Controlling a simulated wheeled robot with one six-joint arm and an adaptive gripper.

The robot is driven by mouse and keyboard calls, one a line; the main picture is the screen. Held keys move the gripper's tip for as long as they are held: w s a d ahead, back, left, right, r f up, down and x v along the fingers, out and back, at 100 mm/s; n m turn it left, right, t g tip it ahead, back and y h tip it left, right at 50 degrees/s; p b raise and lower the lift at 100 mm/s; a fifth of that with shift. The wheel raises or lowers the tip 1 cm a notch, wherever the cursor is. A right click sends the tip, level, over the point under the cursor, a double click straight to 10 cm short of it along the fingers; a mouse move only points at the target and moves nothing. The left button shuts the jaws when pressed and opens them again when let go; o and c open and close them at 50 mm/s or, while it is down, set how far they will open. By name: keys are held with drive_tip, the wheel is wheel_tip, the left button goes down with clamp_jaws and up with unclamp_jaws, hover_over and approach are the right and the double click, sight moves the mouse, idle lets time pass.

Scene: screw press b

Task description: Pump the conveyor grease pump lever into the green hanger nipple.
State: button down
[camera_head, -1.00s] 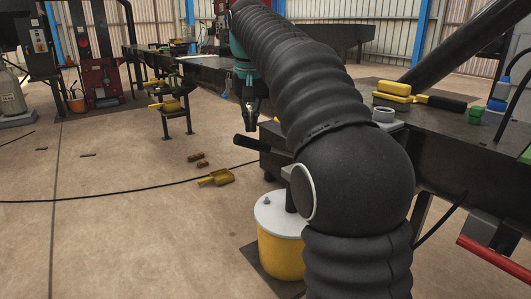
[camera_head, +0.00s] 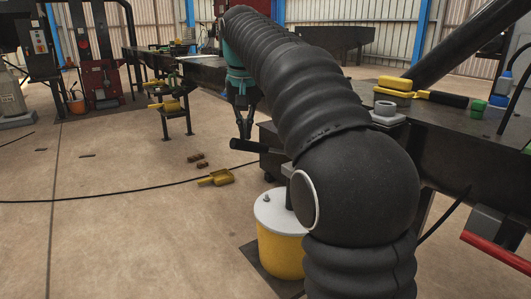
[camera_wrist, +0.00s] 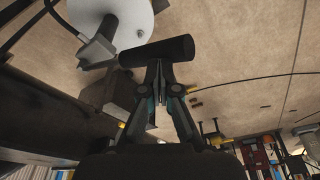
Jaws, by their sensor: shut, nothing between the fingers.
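The grease pump is a yellow bucket (camera_head: 280,252) with a white lid (camera_head: 276,212), standing on a dark floor plate. Its lever ends in a thick black handle (camera_head: 252,146) pointing left above the lid. In the wrist view the handle (camera_wrist: 158,51) lies crosswise just beyond my fingertips, and the white lid (camera_wrist: 115,16) is at the top left. My gripper (camera_head: 244,136) points down, its tips shut and empty at or just above the handle; it also shows in the wrist view (camera_wrist: 158,66). Contact is unclear. I cannot identify the green hanger nipple.
A dark bench (camera_head: 450,135) at the right carries yellow blocks (camera_head: 394,84), a grey ring (camera_head: 385,108) and a small green piece (camera_head: 477,109). A yellow scoop (camera_head: 216,177) and brown blocks (camera_head: 197,160) lie on the floor. Open floor is at the left.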

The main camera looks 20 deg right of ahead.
sight(238, 145)
drive_tip(key=shift+s+a+f+b, duration=0.1)
drive_tip(key=shift+a+f+b, duration=0.25)
drive_tip(key=shift+f, duration=0.3)
drive_tip(key=shift+s+a+f+b, duration=0.1)
drive_tip(key=shift+a+f+b, duration=0.25)
drive_tip(key=shift+f, duration=0.3)
drive_tip(key=shift+s+a+f+b, duration=0.1)
drive_tip(key=shift+a+f+b, duration=0.25)
drive_tip(key=shift+f, duration=0.3)
drive_tip(key=shift+d, duration=0.1)
drive_tip(key=d+r+p, duration=0.1)
drive_tip(key=r+p, duration=0.1)
drive_tip(key=p, duration=0.1)
drive_tip(key=d+r+p, duration=0.1)
drive_tip(key=r+p, duration=0.1)
drive_tip(key=p, duration=0.1)
drive_tip(key=w+d+r+p, duration=0.1)
drive_tip(key=r+p, duration=0.2)
drive_tip(key=shift+d, duration=0.2)
drive_tip(key=shift+f, duration=0.2)
